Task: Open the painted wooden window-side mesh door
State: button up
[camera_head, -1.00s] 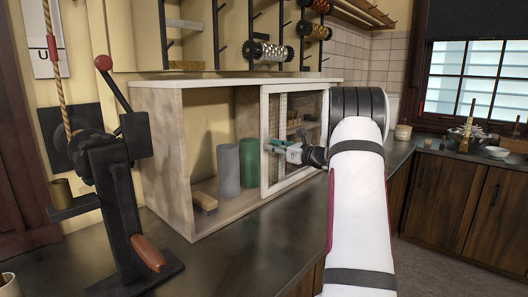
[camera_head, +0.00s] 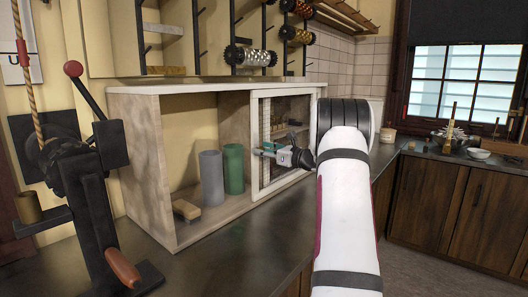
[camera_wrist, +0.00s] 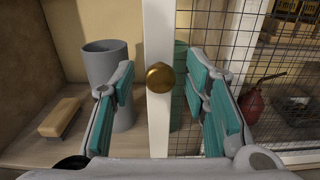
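The mesh door (camera_head: 256,130) has a pale painted frame with dark wire mesh. It covers the right part of a wooden cabinet, whose left part stands open. In the wrist view, its upright left stile (camera_wrist: 159,120) carries a round brass knob (camera_wrist: 160,77). My gripper (camera_head: 264,150) is at this left stile. In the wrist view, my gripper (camera_wrist: 166,98) is open, with one teal-padded finger on each side of the stile and knob. The knob appears between the fingers with gaps on both sides. Whether the fingertips reach past the knob cannot be told.
A grey cylinder (camera_head: 211,178), a green cylinder (camera_head: 233,168) and a wooden brush-like block (camera_head: 187,209) stand inside the open part of the cabinet (camera_head: 140,180). A black lever press (camera_head: 90,205) stands on the dark counter at left. A red oil can (camera_wrist: 252,100) shows behind the mesh.

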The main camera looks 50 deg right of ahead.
jog(key=shift+s, duration=0.1)
jog(key=s, duration=1.1)
jog(key=shift+s+d, duration=0.2)
jog(key=shift+s, duration=0.2)
